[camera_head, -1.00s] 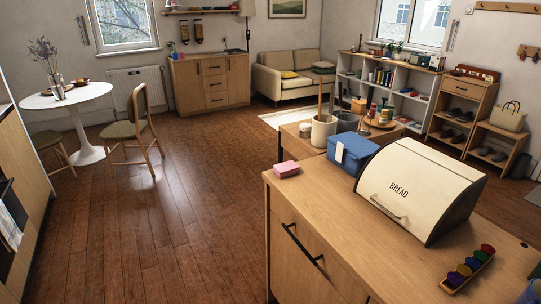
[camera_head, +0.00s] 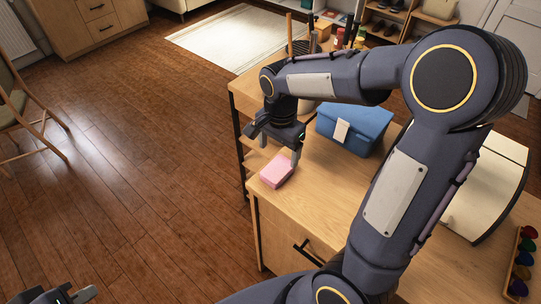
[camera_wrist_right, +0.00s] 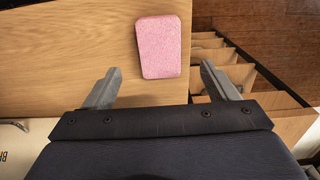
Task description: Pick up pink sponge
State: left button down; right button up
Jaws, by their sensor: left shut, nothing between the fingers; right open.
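My right gripper (camera_head: 276,148) is open, pointing down just above and beside the sponge. In the right wrist view the sponge (camera_wrist_right: 165,42) lies ahead of the gap between the two open fingers (camera_wrist_right: 161,70), with its near end close to fingertip level. Nothing is between the fingers. My left gripper (camera_head: 76,294) is at the bottom left corner of the head view, low over the floor, shut and empty.
A blue box (camera_head: 356,128) with a white tag stands right of the sponge. The cream bread box (camera_head: 489,190) is partly hidden behind my right arm. A rack of coloured jars (camera_head: 522,262) is at the right edge. Open wooden floor (camera_head: 130,190) lies left of the counter.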

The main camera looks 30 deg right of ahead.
aim_at(278, 168)
jog(key=shift+w+f, duration=0.2)
jog(key=shift+f, duration=0.2)
notch_tip(278, 168, down, 7)
jog(key=shift+s+f+p, duration=0.1)
jog(key=shift+s+p, duration=0.05)
jog(key=shift+p, duration=0.35)
jog(key=c, duration=1)
